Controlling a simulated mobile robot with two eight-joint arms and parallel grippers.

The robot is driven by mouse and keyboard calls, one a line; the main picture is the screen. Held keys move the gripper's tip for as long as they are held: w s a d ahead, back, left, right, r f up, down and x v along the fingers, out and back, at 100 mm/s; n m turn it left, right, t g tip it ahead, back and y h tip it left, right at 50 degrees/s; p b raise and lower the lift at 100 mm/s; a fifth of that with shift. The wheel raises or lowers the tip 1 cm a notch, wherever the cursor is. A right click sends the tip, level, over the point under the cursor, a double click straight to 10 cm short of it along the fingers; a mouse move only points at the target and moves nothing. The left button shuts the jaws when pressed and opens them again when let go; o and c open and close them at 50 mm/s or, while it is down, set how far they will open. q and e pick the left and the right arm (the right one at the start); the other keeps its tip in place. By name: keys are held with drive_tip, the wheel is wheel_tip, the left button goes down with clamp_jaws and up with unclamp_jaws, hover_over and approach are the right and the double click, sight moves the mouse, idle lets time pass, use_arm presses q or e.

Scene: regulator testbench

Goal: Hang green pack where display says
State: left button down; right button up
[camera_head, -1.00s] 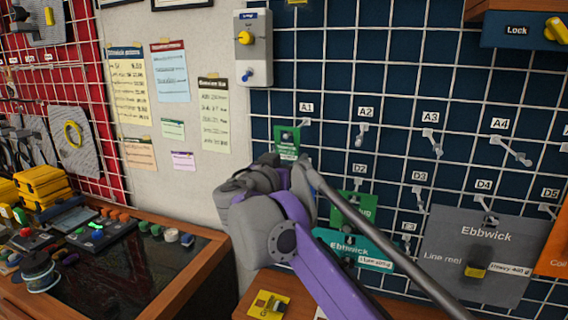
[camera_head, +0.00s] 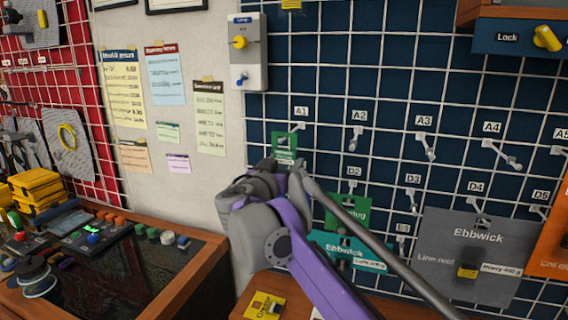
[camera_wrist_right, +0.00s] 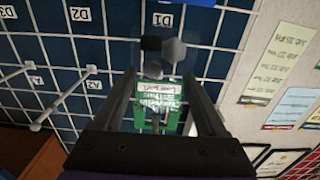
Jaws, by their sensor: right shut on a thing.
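A small green pack (camera_head: 284,146) with a white label is in my right gripper (camera_head: 284,166), just below the A1 label in the head view. The same pack (camera_wrist_right: 157,116) shows between the two fingers in the right wrist view. The gripper is shut on it. The A1 hook (camera_head: 298,126) is close behind the pack's top; I cannot tell whether they touch. Another green pack (camera_head: 337,212) hangs below D2, partly behind my right arm. No readable display shows; a console screen (camera_head: 72,221) at left is too small to read. My left gripper is not in view.
Hooks A2 (camera_head: 356,141), A3 (camera_head: 427,148) and A4 (camera_head: 505,156) are bare. A teal pack (camera_head: 368,254), a grey Ebbwick pack (camera_head: 450,250) and an orange pack (camera_head: 552,248) hang lower. A grey switch box (camera_head: 247,70) is left of the grid.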

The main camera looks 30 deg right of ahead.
drive_tip(key=o, duration=1.5)
drive_tip(key=v, duration=1.1)
drive_tip(key=s+d+f+n+g+y+p, duration=0.1)
drive_tip(key=s+f+n+g+y+p, duration=0.15)
drive_tip(key=s+f, duration=0.45)
drive_tip(key=s+d+f+n+g+y+p, duration=0.1)
drive_tip(key=s+f+n+g+y, duration=0.2)
drive_tip(key=f, duration=0.8)
drive_tip(key=s+a+f+n+y+p, duration=0.1)
drive_tip(key=s+a+f+y, duration=0.1)
drive_tip(key=s+a+f, duration=0.1)
drive_tip(key=s+a+f+n+y+p, duration=0.1)
drive_tip(key=s+a+f+n+y, duration=0.1)
drive_tip(key=f, duration=0.6)
drive_tip(key=s+a+f+n+y+p, duration=0.1)
drive_tip(key=s+a+f+y, duration=0.3)
drive_tip(key=s, duration=0.4)
drive_tip(key=shift+s+a+f+n+g+p, duration=0.1)
drive_tip(key=shift+a+f+n+g+p, duration=0.15)
drive_tip(key=shift+f, duration=0.2)
drive_tip(key=shift+a+f+g+p, duration=0.1)
drive_tip(key=shift+a+f+p, duration=0.1)
drive_tip(key=shift+a+f, duration=0.25)
